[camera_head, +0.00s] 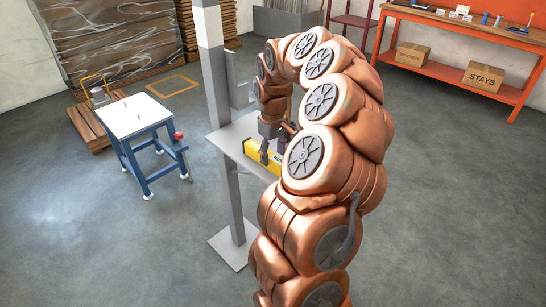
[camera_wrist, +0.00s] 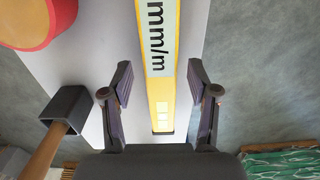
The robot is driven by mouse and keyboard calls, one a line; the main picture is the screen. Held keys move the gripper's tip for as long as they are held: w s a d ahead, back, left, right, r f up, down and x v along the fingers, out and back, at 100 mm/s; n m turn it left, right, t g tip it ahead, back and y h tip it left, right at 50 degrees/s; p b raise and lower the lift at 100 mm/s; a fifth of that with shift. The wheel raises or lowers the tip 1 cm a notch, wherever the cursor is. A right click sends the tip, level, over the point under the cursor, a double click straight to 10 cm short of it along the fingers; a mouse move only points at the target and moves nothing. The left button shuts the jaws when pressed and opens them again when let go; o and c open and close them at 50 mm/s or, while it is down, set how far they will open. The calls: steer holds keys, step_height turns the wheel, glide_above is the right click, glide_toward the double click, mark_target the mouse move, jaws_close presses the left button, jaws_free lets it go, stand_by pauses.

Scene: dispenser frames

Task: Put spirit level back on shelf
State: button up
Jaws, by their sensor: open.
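The yellow spirit level (camera_head: 259,153) lies on the grey shelf (camera_head: 228,137) fixed to the upright post, partly hidden by my arm and gripper. In the wrist view the level (camera_wrist: 161,95), with an "mm/m" label, runs lengthwise between my fingers. My gripper (camera_wrist: 160,80) is open, with one finger on each side of the level and a gap on both sides. In the head view my gripper (camera_head: 276,148) is just over the level. The shelf surface (camera_wrist: 95,70) shows on both sides of the level in the wrist view.
The post (camera_head: 213,70) stands beside the shelf. A blue-legged white table (camera_head: 135,115) is at left; an orange workbench (camera_head: 460,25) is at back right.

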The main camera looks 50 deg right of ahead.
mark_target(273, 156)
step_height(273, 156, up, 10)
steer(key=b, duration=0.2)
steer(key=a+r+n, duration=0.2)
steer(key=a, duration=1)
steer(key=s+a, duration=0.5)
steer(key=a, duration=0.6)
steer(key=s+a+f+m+g, duration=0.1)
steer(key=s+a+f, duration=0.3)
steer(key=s, duration=0.5)
steer(key=s+a+f, duration=0.5)
steer(key=s, duration=0.5)
steer(key=shift+a+m+g, duration=0.25)
steer(key=shift+m+g, duration=0.15)
step_height(273, 156, up, 4)
steer(key=p, duration=0.4)
steer(key=shift+r+p, duration=0.2)
steer(key=shift+p, duration=0.2)
